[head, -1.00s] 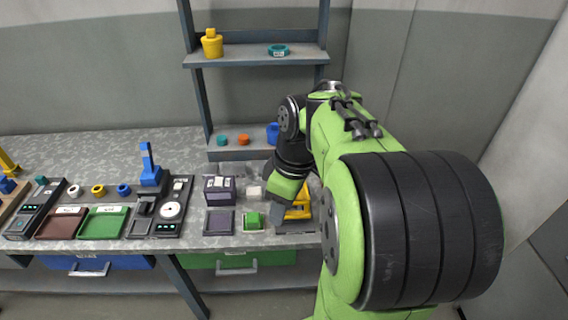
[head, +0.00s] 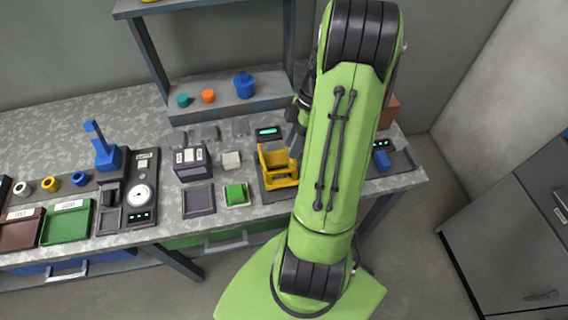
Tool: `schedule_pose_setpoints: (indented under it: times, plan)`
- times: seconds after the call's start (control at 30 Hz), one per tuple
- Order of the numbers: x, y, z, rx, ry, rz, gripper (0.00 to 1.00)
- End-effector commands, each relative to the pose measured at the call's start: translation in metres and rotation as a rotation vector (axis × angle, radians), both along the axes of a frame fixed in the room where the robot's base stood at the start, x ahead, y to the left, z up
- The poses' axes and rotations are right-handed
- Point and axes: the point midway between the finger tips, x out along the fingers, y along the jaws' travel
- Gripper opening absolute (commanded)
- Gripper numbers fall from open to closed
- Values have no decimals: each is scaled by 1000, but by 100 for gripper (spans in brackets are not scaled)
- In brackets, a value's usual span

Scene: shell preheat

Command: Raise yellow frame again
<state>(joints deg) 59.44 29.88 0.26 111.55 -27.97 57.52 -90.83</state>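The yellow frame (head: 280,168) stands on a dark base on the workbench, just left of my arm in the head view. It looks like an open yellow bracket with upright sides and a lower front bar. The grey end of my arm, with my gripper (head: 294,136), shows partly at the frame's upper right edge. My arm covers most of it, and the fingers cannot be made out. I cannot tell whether they touch the frame.
A small display (head: 269,133) sits behind the frame. A shelf unit (head: 228,114) with a blue jar (head: 244,85) stands at the back.

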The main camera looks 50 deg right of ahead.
Motion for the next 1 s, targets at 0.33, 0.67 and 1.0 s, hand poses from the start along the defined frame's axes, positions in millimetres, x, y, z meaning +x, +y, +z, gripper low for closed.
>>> schedule_pose_setpoints:
  times: [0.33, 0.67, 1.0]
  plan:
    - [2, 29, -59, 1, 1, 0, 38]
    - [2, 31, -62, -1, 1, -1, 34]
    - [2, 31, -62, -1, 0, -1, 0]
